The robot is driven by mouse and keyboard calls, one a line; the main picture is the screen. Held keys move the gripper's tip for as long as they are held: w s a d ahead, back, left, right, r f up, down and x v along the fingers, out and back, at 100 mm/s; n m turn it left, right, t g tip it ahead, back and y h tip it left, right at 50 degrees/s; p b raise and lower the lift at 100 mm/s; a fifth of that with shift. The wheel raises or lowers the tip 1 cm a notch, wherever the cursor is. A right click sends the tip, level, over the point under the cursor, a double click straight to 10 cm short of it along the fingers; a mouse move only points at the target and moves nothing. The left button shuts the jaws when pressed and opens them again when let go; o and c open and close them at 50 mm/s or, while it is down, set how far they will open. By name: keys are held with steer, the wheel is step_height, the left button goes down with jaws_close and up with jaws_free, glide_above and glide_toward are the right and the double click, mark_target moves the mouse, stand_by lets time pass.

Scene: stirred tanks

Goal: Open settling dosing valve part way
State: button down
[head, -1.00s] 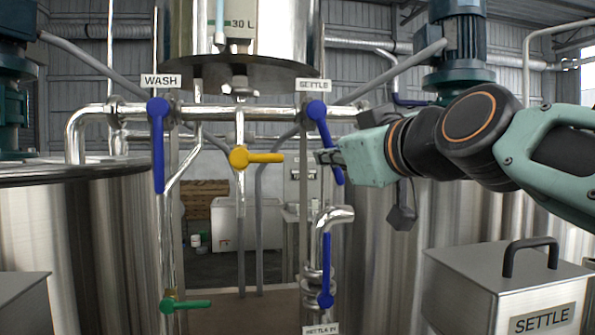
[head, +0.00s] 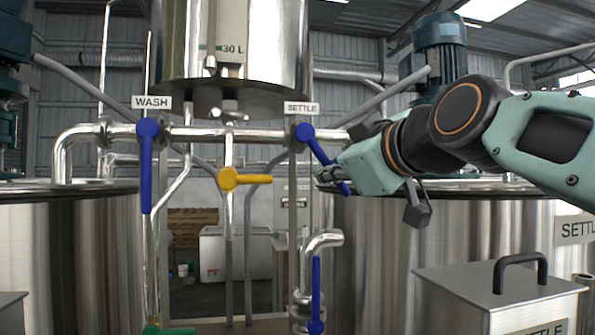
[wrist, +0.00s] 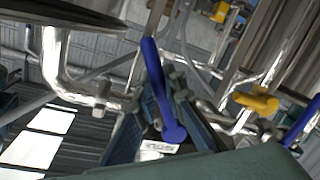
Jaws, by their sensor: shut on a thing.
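The settling dosing valve has a blue lever (head: 317,151) on the pipe under the SETTLE sign (head: 301,108). The lever slants from its pivot at upper left down to the right. My gripper (head: 332,181) is shut on the lever near its lower end, coming from the right. In the wrist view the blue lever (wrist: 158,88) runs between the two fingers of my gripper (wrist: 150,105). The fingers partly hide the pipe behind it.
The WASH valve's blue lever (head: 146,170) hangs straight down at left. A yellow lever (head: 245,179) lies level between them. Another blue lever (head: 316,290) stands on the lower pipe. A steel box with a black handle (head: 500,290) stands at lower right.

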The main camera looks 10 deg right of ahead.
steer(key=c, duration=2)
jaws_free()
steer(key=shift+s, duration=0.1)
steer(key=s, duration=0.4)
steer(key=s+d+r, duration=0.1)
steer(key=s, duration=0.2)
steer(key=s+d, duration=0.1)
steer(key=s, duration=0.3)
steer(key=shift+s+r, duration=0.15)
steer(key=shift+s, duration=0.2)
